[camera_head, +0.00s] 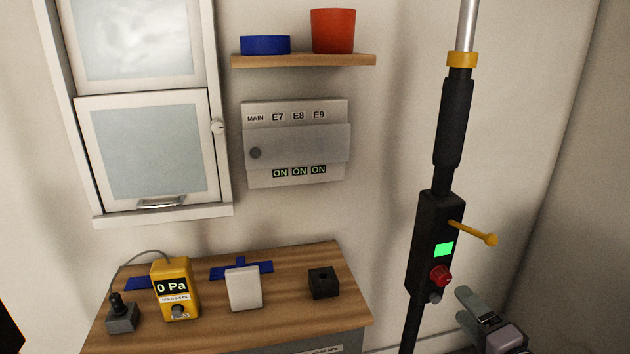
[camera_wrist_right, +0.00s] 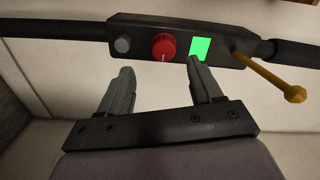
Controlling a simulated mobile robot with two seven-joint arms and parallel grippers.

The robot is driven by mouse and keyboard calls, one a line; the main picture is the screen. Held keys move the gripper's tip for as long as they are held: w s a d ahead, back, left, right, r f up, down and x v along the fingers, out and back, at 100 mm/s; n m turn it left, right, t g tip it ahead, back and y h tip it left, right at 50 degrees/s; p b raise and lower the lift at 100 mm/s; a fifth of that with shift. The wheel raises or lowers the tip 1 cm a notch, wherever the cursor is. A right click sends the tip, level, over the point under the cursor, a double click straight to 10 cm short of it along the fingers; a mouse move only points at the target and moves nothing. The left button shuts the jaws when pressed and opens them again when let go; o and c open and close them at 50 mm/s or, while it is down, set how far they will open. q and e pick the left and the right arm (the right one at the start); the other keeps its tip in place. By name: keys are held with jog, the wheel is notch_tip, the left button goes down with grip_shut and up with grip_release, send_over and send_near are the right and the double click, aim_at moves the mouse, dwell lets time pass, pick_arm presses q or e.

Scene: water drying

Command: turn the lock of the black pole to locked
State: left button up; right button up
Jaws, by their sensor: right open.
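The black pole (camera_head: 453,125) stands upright at the right, with a silver upper tube and a yellow collar. Its black box carries a lit green panel (camera_head: 444,250), a red knob (camera_head: 440,275), a grey button (camera_head: 434,296) and a yellow lever (camera_head: 472,232) ending in a ball. I cannot tell which part is the lock. My right gripper (camera_head: 475,310) is open and empty, low and to the right of the box. In the right wrist view, the red knob (camera_wrist_right: 163,46) lies beyond the fingers (camera_wrist_right: 163,82), apart from them. My left gripper is not in view.
A wooden table (camera_head: 215,325) at lower left holds a yellow gauge reading 0 Pa (camera_head: 175,288), a joystick box (camera_head: 122,315), a white block (camera_head: 244,288) and a black block (camera_head: 323,283). A wall shelf (camera_head: 300,60), breaker panel (camera_head: 296,145) and cabinet (camera_head: 150,150) are behind.

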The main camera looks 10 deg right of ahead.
jog(key=s+a+f+n+g, duration=0.3)
jog(key=s+a+f+n, duration=0.4)
jog(key=s+f+n, duration=0.1)
jog(key=s+a+f+n+g+p, duration=0.1)
jog(key=s+a+f+n+g, duration=0.3)
jog(key=s+a+f+n, duration=0.3)
jog(key=s+f+n, duration=0.1)
jog(key=s+f, duration=0.1)
jog(key=s, duration=0.2)
jog(key=shift+a+f+y, duration=0.3)
jog(key=shift+a+f, duration=0.05)
